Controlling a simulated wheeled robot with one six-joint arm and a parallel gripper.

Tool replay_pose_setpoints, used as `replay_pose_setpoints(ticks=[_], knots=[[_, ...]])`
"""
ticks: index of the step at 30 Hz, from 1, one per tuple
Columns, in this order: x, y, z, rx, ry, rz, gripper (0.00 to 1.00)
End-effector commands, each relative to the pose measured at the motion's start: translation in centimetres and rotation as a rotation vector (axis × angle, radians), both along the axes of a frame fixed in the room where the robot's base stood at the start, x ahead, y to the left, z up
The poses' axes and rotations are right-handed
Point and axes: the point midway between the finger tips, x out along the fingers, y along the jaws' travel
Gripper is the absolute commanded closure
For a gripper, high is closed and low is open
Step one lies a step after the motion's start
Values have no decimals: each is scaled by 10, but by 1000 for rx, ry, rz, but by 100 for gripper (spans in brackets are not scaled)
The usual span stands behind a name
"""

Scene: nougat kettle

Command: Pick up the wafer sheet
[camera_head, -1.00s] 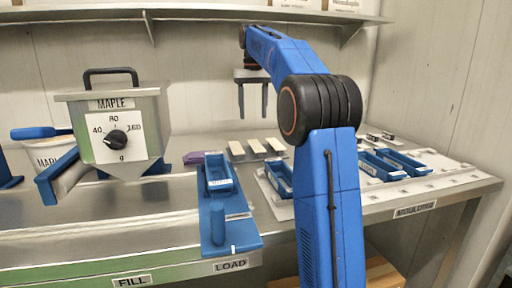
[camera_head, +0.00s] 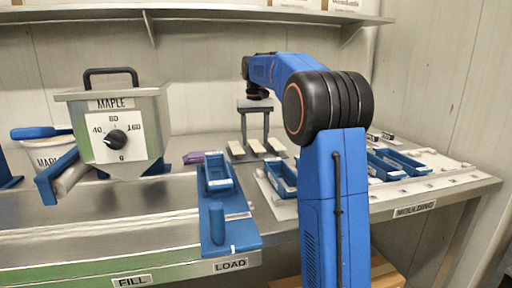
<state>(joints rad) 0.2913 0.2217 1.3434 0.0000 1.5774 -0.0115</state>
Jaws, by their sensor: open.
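Three pale wafer sheets lie side by side at the back of the table: a left one (camera_head: 236,149), a middle one (camera_head: 257,147) and a right one (camera_head: 277,146). My gripper (camera_head: 255,148) points down with its two dark fingers apart and empty. In the picture its fingertips reach down to the sheets, one on each side of the middle sheet. I cannot tell whether the fingers touch anything. They hide small parts of the sheets.
A MAPLE hopper (camera_head: 114,130) with a dial stands at the left. A blue mould (camera_head: 218,176) sits on the blue LOAD plate (camera_head: 236,236). More blue moulds (camera_head: 384,165) lie to the right. A purple object (camera_head: 194,157) lies left of the sheets. A shelf (camera_head: 200,13) runs above.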

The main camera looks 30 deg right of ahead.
Motion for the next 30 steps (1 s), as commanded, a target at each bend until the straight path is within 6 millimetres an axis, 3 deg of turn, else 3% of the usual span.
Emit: replay_pose_setpoints(ticks=[6,11,12,23,30], knots=[[0,0,0,0,-1,0,47],[0,0,0,0,-1,0,85],[0,0,0,0,-1,0,88],[0,0,3,0,-1,0,88],[1,0,35,-1,-4,0,88]])
